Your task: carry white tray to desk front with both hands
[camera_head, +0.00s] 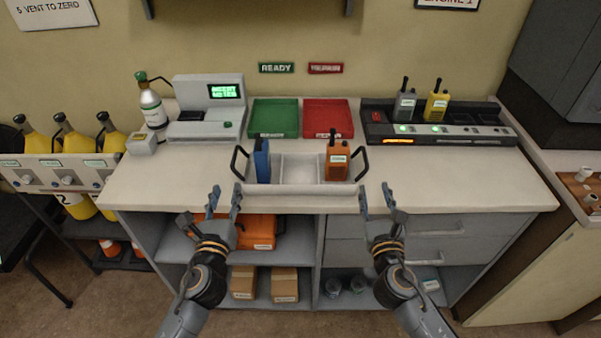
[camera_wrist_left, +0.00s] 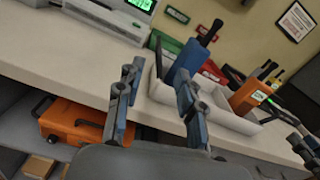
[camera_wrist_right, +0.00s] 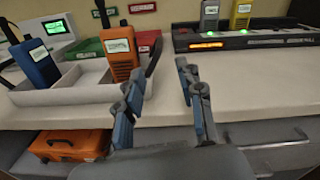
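The white tray (camera_head: 298,188) lies on the desk near its front edge, with a black handle at each end. It holds a blue radio (camera_head: 262,163) on the left and an orange radio (camera_head: 337,162) on the right; a middle compartment looks empty. My left gripper (camera_head: 225,197) is open and empty, just in front of and below the left handle (camera_head: 239,163). My right gripper (camera_head: 375,198) is open and empty, just in front of and below the right handle (camera_head: 363,164). Neither touches the tray. The tray also shows in the right wrist view (camera_wrist_right: 62,97).
A green tray (camera_head: 273,117) and a red tray (camera_head: 328,118) stand behind the white tray. A grey tester (camera_head: 207,105) is at back left, and a charger (camera_head: 437,128) with two radios at back right. The desktop (camera_head: 470,180) is clear at front right and front left.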

